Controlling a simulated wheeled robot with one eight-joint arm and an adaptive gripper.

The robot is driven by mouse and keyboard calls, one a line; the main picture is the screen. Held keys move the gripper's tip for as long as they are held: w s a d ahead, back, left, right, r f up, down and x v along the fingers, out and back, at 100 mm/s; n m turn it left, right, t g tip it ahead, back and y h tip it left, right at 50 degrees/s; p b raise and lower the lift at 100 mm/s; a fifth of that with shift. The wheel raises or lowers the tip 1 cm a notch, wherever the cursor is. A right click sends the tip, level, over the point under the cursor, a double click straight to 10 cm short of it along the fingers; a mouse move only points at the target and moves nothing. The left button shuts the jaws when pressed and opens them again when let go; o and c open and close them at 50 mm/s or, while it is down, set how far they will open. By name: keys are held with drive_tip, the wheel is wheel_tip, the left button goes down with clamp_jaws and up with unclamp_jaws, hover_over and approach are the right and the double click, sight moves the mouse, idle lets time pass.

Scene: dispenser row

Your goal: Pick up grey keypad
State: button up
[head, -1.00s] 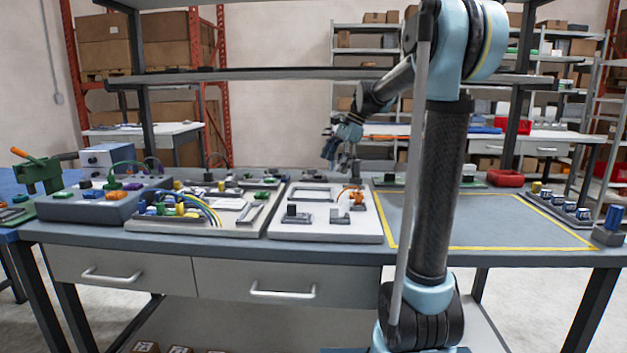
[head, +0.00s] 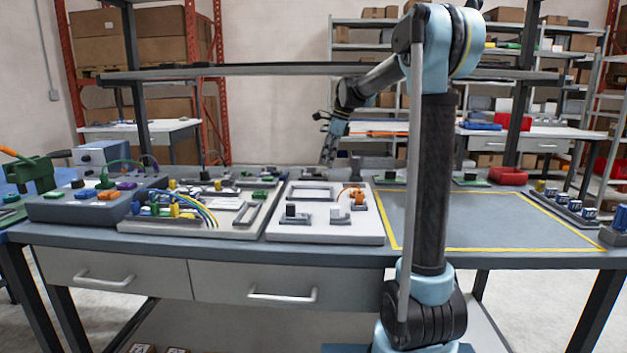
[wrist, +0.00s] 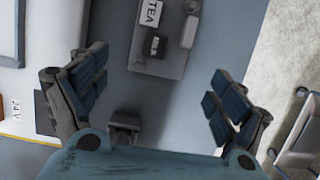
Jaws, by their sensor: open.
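My gripper (head: 330,146) hangs at the end of the arm over the back part of the workbench in the head view. In the wrist view my gripper (wrist: 157,92) is open and empty, its dark padded fingers wide apart above the blue-grey bench top. A small dark grey block (wrist: 123,130), possibly the grey keypad, lies low between the fingers, near the left one; I cannot make out keys on it. A grey base (wrist: 165,62) with a white box marked TEA, a black block and a pale piece lies beyond the fingertips.
A pale board (head: 325,230) with small fittings lies at the bench middle. A board with coloured wires (head: 190,205) is to its left. The yellow-outlined area (head: 480,222) on the right is largely clear. A shelf bar (head: 320,70) crosses above the bench.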

sight(314, 172)
drive_tip(key=shift+a, duration=1.25)
drive_tip(key=shift+x, duration=2.55)
drive_tip(key=shift+a, duration=0.2)
drive_tip(key=c, duration=1.2)
